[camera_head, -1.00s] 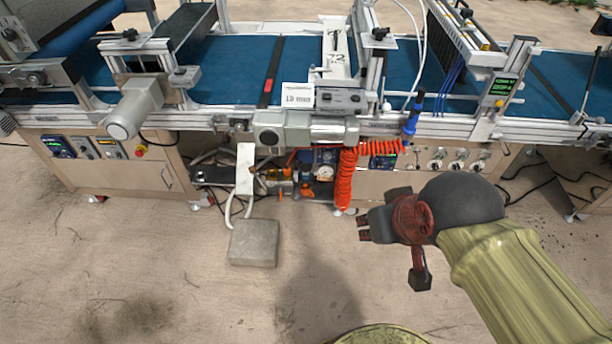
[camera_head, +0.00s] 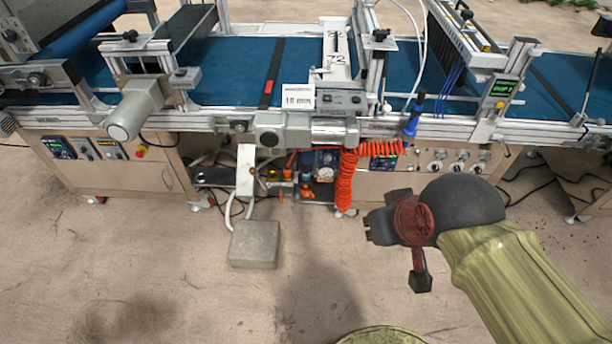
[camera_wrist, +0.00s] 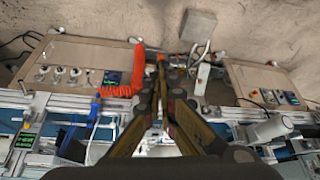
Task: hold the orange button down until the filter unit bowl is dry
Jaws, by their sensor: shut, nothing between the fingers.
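The filter unit (camera_head: 307,177) sits in the open bay under the conveyor, with small orange and amber parts and a round gauge (camera_head: 325,173) beside it. An orange part (camera_head: 306,190) shows low on the unit; it is too small to tell whether it is the button. Whether the bowl holds water cannot be made out. My gripper (camera_head: 368,228) is in front of the machine, right of and nearer than the unit, apart from it. In the wrist view my gripper (camera_wrist: 161,64) has its fingertips together and empty, partly covering the bay.
A coiled red-orange hose (camera_head: 345,180) hangs between the unit and my gripper. A grey block (camera_head: 254,244) lies on the floor at the left, near white tubes. The conveyor's front rail (camera_head: 420,123) overhangs the bay. The floor before the machine is mostly clear.

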